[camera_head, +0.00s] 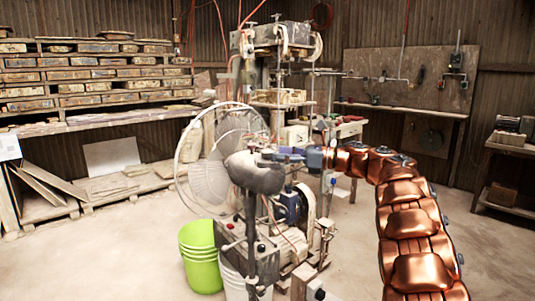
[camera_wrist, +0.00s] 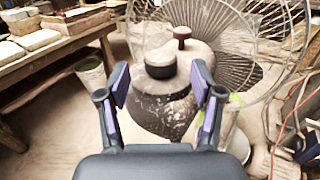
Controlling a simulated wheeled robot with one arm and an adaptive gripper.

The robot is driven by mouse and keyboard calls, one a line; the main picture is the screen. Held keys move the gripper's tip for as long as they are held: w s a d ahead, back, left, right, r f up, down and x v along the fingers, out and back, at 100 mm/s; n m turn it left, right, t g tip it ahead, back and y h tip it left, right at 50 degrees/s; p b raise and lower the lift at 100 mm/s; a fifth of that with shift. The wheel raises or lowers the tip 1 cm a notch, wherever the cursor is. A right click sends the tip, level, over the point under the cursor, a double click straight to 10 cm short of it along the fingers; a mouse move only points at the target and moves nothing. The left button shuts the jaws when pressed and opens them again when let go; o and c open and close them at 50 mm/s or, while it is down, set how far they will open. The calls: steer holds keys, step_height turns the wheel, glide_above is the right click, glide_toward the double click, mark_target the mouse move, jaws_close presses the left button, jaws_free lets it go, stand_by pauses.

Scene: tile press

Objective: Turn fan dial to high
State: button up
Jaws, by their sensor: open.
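A pedestal fan (camera_head: 207,160) stands in the middle of the head view, with a wire cage and a worn grey motor housing (camera_head: 255,172). The housing also shows in the wrist view (camera_wrist: 170,112), with paint flaked off its side. A round black knob (camera_wrist: 160,64) sits on top of it, and a smaller brown knob (camera_wrist: 182,36) stands behind. I cannot read any setting marks. My gripper (camera_wrist: 161,84) is open and empty, its purple-padded fingers on either side of the black knob in the picture. In the head view my gripper (camera_head: 288,154) reaches the housing from the right.
The press (camera_head: 275,45) stands close behind the fan. Loaded shelves (camera_head: 90,75) line the left wall and a workbench (camera_head: 400,110) the back wall. Open floor lies at left and right.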

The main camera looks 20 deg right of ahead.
mark_target(267, 151)
steer(key=shift+x, duration=2.3)
steer(key=c, duration=1.2)
steer(key=shift+o, duration=0.2)
